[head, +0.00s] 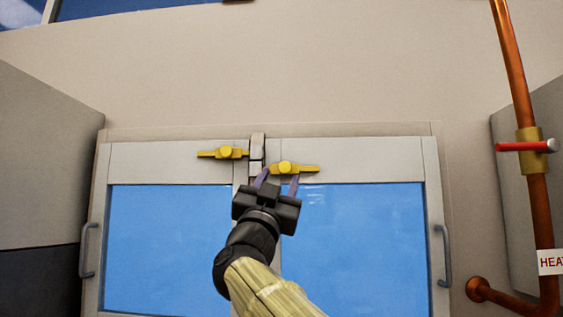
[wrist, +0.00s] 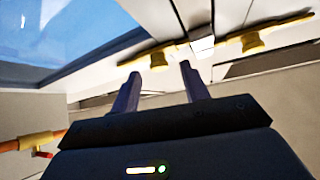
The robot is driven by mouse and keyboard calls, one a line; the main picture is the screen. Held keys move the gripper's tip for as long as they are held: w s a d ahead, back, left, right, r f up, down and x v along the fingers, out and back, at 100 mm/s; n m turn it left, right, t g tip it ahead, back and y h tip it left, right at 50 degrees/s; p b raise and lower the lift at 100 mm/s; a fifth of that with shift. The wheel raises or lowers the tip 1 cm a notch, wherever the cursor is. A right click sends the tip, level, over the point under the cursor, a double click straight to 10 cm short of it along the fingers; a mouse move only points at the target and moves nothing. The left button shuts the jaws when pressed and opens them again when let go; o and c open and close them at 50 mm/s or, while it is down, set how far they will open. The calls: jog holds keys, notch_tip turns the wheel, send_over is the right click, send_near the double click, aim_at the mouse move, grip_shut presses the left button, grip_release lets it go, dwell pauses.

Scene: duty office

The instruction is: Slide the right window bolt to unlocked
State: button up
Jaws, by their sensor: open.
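The right window bolt (head: 287,167) is a yellow bar with a round knob, on the top rail of the right window panel. Its left end lies close to the grey centre catch (head: 258,147). It also shows in the wrist view (wrist: 153,57), where the picture is turned over. My gripper (head: 280,174) is open and empty, with its purple-grey fingers just below the bolt. In the head view the knob appears between the fingertips. In the wrist view the fingertips (wrist: 158,73) point toward the bolt's underside; I cannot tell whether they touch it.
A similar yellow left bolt (head: 224,153) sits left of the catch. Grey handles stand on the outer frame sides (head: 89,250) (head: 443,256). A copper pipe (head: 515,70) with a red-handled valve (head: 522,147) runs down the right. The wall above the window is clear.

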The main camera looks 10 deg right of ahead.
aim_at(285, 168)
jog(key=shift+p+x, duration=0.45)
jog(key=shift+x, duration=0.55)
jog(key=shift+w+d+r, duration=0.15)
jog(key=shift+d, duration=0.05)
grip_shut()
